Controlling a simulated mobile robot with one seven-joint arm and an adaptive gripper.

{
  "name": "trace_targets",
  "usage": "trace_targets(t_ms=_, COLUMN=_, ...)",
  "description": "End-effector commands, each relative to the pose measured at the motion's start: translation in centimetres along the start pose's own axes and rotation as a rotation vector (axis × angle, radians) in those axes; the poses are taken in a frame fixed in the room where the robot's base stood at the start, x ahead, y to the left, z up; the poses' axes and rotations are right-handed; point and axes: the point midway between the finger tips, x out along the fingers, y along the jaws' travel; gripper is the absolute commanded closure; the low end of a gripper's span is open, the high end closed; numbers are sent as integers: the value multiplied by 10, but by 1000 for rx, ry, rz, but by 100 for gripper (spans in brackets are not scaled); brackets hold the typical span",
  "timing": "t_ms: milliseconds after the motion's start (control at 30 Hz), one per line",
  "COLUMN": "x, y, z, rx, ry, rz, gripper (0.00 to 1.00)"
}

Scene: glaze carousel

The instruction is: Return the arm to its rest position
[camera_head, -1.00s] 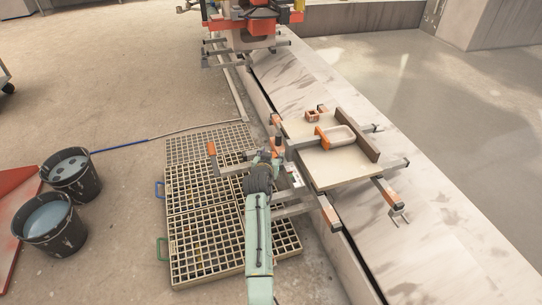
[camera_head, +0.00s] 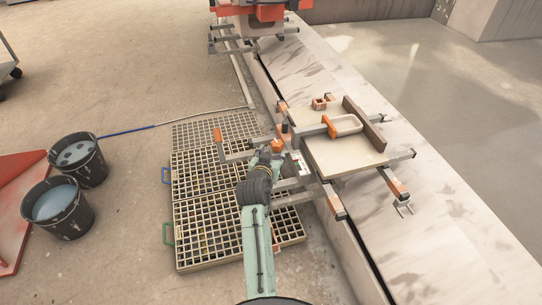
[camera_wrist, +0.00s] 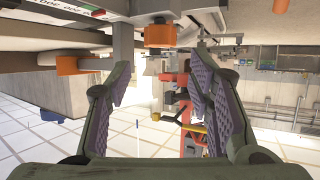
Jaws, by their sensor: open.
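My gripper (camera_wrist: 161,78) is open in the wrist view, its two ridged pads wide apart with nothing between them. A grey post with an orange cap (camera_wrist: 160,36) shows beyond the pads, near the top. In the head view my green arm (camera_head: 257,240) reaches up from the bottom edge. Its end is beside the left side of the carousel's pallet (camera_head: 343,160), over the floor grating. The fingers are too small to make out there.
Metal bars with orange ends (camera_head: 333,201) stick out around the pallet, close to my arm. Floor grating (camera_head: 203,228) lies below. Two black buckets (camera_head: 62,219) stand at left. An orange machine (camera_head: 262,12) stands at the back. Open floor (camera_head: 120,60) lies at upper left.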

Motion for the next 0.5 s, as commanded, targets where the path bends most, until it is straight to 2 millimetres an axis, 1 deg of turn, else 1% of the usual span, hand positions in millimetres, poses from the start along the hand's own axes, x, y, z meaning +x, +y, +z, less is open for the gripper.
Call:
trace_targets(t_ms=33, x=-4, y=0, z=0, rx=0, ry=0, rz=0, gripper=52)
trace_targets(t_ms=133, x=-7, y=0, z=0, rx=0, ry=0, rz=-1, gripper=52)
trace_targets(t_ms=500, x=-7, y=0, z=0, rx=0, ry=0, rz=-1, gripper=52)
